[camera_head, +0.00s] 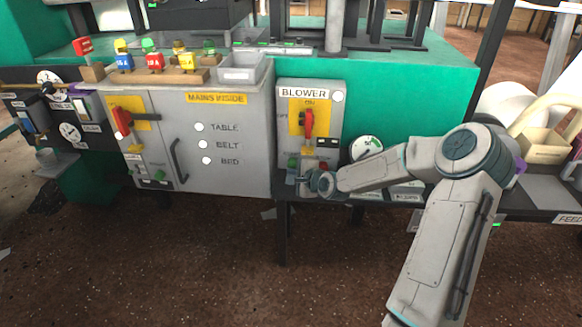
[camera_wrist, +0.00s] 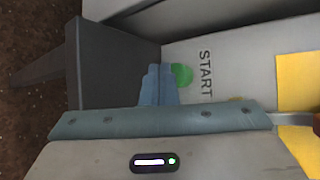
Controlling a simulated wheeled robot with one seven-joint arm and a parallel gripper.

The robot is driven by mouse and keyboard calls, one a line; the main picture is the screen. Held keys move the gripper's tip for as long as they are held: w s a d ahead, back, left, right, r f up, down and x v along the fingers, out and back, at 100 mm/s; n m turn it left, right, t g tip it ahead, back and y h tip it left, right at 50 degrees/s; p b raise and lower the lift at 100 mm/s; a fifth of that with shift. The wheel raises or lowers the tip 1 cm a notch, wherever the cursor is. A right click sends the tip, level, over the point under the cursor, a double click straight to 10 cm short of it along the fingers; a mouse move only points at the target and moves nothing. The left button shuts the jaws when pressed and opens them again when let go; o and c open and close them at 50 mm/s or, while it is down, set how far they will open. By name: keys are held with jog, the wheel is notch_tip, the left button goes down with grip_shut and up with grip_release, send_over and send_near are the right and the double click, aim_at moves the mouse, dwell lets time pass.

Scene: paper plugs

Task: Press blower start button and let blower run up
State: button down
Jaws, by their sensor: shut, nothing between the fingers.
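The blower box (camera_head: 325,140) is a grey panel labelled BLOWER, with a red rotary handle (camera_head: 308,122) on a yellow plate. The handle stands upright, toward the ON mark. The green start button (camera_head: 293,163) is low on the box; it also shows in the wrist view (camera_wrist: 182,76), beside the word START. My gripper (camera_head: 300,178) is just below and in front of the button. In the wrist view its shut, empty fingers (camera_wrist: 159,70) overlap the button's left edge. I cannot tell whether they touch it. A round white lamp (camera_head: 338,96) is at the box's top right.
The grey mains cabinet (camera_head: 235,150) stands directly left of the blower box. A round gauge (camera_head: 366,147) is to its right, behind my forearm. The floor in front is mostly clear.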

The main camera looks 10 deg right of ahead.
jog(key=shift+w+d, duration=0.1)
jog(key=shift+w, duration=0.25)
jog(key=shift+w+d, duration=0.15)
jog(key=shift+w, duration=0.3)
dwell(0.6)
jog(key=shift+p, duration=0.3)
jog(key=shift+s+a, duration=0.25)
jog(key=shift+s, duration=0.65)
jog(key=shift+s+a+p, duration=0.25)
jog(key=shift+s, duration=0.55)
jog(key=shift+s+a+p, duration=0.3)
jog(key=shift+s, duration=0.5)
jog(key=shift+s+a+p, duration=0.25)
jog(key=shift+s, duration=0.55)
